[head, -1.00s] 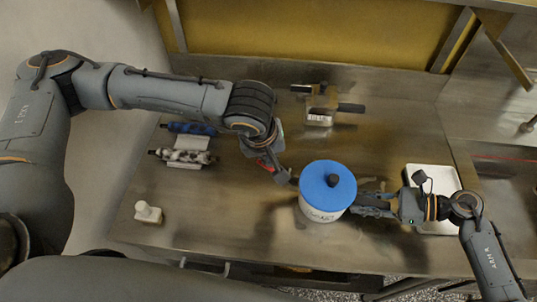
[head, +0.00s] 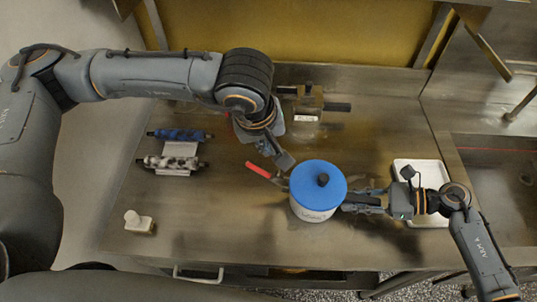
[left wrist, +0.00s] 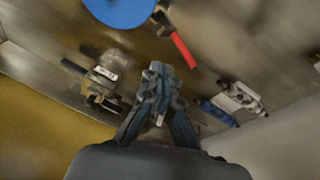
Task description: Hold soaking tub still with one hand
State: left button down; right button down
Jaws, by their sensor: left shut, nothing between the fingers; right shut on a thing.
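The soaking tub (head: 313,213) is white with a blue lid (head: 305,175) and a black knob, and stands upright on the metal table. My right gripper (head: 348,202) is shut on the tub at its right side. My left gripper (head: 287,162) is shut and empty, just behind and left of the lid. In the left wrist view its closed fingers (left wrist: 157,75) hold nothing, and part of the blue lid (left wrist: 120,10) shows at the top edge. A red handle (head: 260,170) sticks out at the tub's left; it also shows in the left wrist view (left wrist: 184,50).
A blue roller (head: 180,134) and a mottled roller (head: 172,163) lie on stands at the left. A small white block (head: 138,222) sits front left. A metal fixture (head: 307,103) stands behind. A white tray (head: 420,168) lies right, near a sink. The front middle is clear.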

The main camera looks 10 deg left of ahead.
jog(key=shift+s+a, duration=0.1)
pick_arm(q)
notch_tip(320, 180, up, 6)
jog(key=s+a, duration=0.2)
jog(key=shift+a+f, duration=0.2)
